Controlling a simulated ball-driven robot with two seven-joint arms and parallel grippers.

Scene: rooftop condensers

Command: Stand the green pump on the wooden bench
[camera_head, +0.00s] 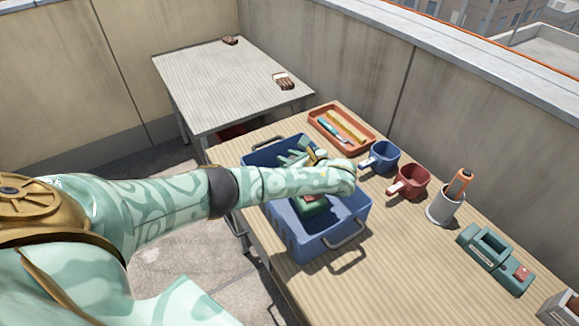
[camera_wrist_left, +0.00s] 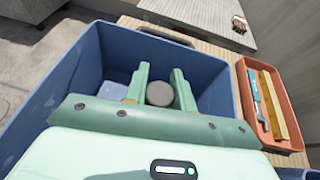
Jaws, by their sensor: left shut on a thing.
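My left gripper (camera_head: 298,152) is inside or just over the far part of the blue crate (camera_head: 293,240). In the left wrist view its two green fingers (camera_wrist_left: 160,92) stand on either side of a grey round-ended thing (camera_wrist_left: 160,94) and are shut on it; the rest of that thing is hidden. A similar green device with a handle and red patch (camera_head: 490,255) sits on the wooden bench (camera_head: 385,285) at right. I cannot tell which is the pump. My right gripper is out of view.
A second table (camera_head: 225,85) stands beyond, mostly bare.

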